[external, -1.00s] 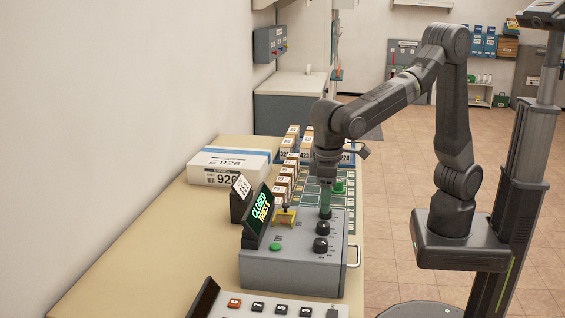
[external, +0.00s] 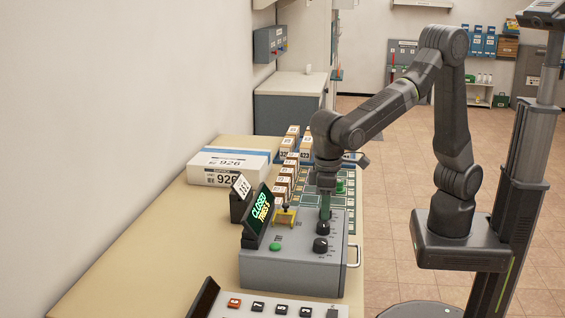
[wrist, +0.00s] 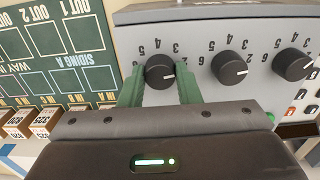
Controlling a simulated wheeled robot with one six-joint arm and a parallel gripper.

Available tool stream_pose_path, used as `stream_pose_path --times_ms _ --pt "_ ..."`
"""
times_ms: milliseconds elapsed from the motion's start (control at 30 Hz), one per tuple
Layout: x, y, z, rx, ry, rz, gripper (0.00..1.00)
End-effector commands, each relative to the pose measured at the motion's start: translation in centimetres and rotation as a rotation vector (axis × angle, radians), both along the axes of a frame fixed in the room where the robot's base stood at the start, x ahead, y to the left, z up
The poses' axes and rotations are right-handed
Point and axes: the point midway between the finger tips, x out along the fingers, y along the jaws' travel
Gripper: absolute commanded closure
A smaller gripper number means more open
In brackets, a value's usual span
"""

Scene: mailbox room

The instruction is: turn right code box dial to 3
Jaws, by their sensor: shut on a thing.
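The grey code box (external: 290,268) sits on the bench with a row of black dials. In the wrist view my gripper (wrist: 160,88) has its green fingers on both sides of the leftmost dial (wrist: 160,70), shut on it. This dial's white mark points to the right; the digit it meets is too small to tell. A middle dial (wrist: 229,67) and a right-hand dial (wrist: 294,64) stand free, also with marks toward the right. In the external view my gripper points straight down at the box and partly hides the dials.
A green button (external: 275,246) and a yellow lever (external: 284,216) are on the box. A white parcel (external: 229,165) and small cartons (external: 286,175) stand behind it. A numbered keypad (external: 280,307) is in front. A green board (wrist: 60,50) adjoins the box.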

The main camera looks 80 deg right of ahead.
Motion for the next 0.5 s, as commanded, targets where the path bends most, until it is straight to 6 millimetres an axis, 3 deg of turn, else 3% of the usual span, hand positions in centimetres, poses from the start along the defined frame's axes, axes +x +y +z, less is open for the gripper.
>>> stream_pose_path --times_ms 500 --pt "0.04 0.01 0.16 0.0 0.0 0.305 0.93"
